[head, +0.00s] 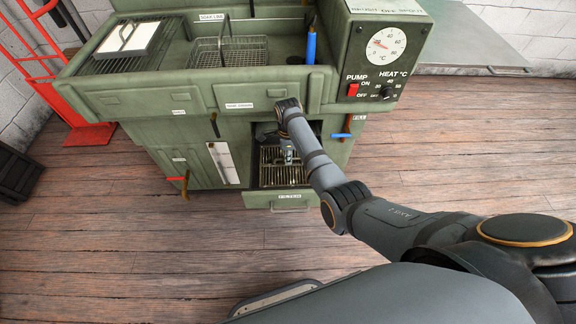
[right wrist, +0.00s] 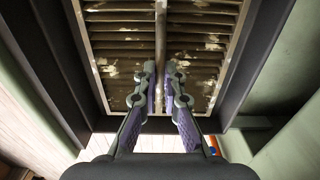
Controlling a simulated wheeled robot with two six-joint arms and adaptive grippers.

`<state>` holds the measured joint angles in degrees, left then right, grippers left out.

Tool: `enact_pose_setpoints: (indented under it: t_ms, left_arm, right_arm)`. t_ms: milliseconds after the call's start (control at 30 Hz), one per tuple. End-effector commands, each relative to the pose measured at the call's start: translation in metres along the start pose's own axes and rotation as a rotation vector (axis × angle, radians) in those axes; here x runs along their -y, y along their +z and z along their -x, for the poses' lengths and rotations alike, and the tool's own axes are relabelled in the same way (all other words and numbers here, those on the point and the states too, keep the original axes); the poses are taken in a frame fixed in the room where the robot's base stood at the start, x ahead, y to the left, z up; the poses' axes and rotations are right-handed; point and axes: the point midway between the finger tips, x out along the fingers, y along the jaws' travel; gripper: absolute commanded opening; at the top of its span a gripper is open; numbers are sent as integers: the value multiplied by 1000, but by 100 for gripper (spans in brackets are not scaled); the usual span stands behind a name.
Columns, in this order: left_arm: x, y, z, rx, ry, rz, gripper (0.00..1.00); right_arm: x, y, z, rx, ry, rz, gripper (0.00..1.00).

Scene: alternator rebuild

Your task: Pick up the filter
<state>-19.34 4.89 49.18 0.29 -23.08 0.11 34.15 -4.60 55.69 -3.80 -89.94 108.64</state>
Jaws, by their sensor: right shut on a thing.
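The filter (head: 270,180) is a slatted panel in the open bay low on the front of the green washer, above the drawer front marked FILTER (head: 289,197). In the right wrist view the filter (right wrist: 205,62) fills the upper middle, with a pale metal rim, dark brown slats, whitish patches and a central bar. My right gripper (head: 289,156) reaches down into the bay. Its purple-padded fingers (right wrist: 161,75) are shut on the filter's central bar, one on each side. The exact contact is partly hidden by the fingertips. My left gripper is out of view.
The green washer (head: 180,130) surrounds the bay, with dark walls close around the filter. A red-handled lever (head: 180,180) and a blue-tipped lever (head: 341,136) stick out nearby. A wire basket (head: 228,52) sits on top. The wooden floor (head: 150,250) in front is clear.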

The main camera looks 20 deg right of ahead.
Motion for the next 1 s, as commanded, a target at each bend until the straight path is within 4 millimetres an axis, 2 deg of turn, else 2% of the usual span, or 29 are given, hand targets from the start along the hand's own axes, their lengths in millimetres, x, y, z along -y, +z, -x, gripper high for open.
enact_pose_setpoints:
  t_ms: [167,233,400,500,633,767,1000]
  left_arm:
    - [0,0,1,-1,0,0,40]
    - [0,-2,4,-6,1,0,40]
    - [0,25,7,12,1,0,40]
    - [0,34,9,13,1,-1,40]
    - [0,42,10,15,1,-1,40]
    - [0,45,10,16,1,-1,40]
    - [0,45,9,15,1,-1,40]
  right_arm:
    - [0,0,3,1,-1,0,0]
    - [1,0,10,1,-3,0,0]
    - [1,1,49,2,-5,0,0]
    - [1,1,71,2,-5,0,0]
    - [1,0,92,1,-2,0,0]
    - [1,0,100,0,-1,0,0]
    - [0,0,101,0,0,0,0]
